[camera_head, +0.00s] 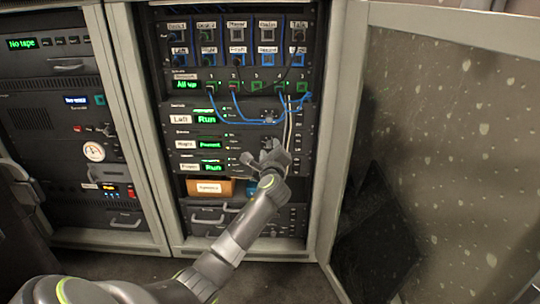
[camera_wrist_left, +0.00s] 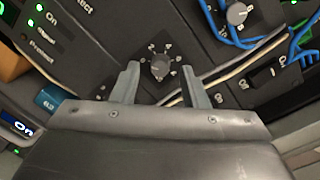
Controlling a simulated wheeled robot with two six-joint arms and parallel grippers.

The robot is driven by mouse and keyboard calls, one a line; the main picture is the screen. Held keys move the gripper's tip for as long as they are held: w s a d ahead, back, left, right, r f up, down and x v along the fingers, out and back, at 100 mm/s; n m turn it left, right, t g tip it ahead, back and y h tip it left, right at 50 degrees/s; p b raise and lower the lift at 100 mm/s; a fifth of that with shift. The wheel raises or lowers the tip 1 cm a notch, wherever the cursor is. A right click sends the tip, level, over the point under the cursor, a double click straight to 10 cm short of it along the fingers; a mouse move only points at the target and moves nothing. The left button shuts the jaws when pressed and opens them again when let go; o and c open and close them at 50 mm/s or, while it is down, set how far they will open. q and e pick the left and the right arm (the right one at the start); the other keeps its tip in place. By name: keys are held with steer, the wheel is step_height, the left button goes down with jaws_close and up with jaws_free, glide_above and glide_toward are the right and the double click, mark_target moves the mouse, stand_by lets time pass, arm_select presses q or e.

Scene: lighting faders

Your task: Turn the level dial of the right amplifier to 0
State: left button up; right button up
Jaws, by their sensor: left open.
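The right amplifier, labelled "Right" (camera_head: 187,145), is a dark rack unit with a green "Present" display (camera_head: 209,145). A grey level dial (camera_wrist_left: 158,66) with marks around it shows in the left wrist view, between and just beyond my left fingertips; its exact setting is too small to read. My left gripper (camera_wrist_left: 160,82) is open and empty, facing this dial. In the head view the left gripper (camera_head: 264,150) is at the right amplifier's right part and largely covers the dial area. My right gripper is not in view.
Blue cables (camera_head: 248,122) hang across the left amplifier (camera_head: 178,119), near its dial (camera_wrist_left: 237,13). Pale cables (camera_wrist_left: 228,67) run close to my right-hand finger in the wrist view. An orange box (camera_head: 209,187) sits below. An open cabinet door (camera_head: 440,130) stands at right.

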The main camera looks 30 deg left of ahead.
arm_select(q)
steer(key=shift+w+a, duration=0.15)
jaws_close()
steer(key=shift+r+n+p, duration=0.15)
steer(key=shift+n+p, duration=0.6)
steer(key=shift+n, duration=0.85)
jaws_free()
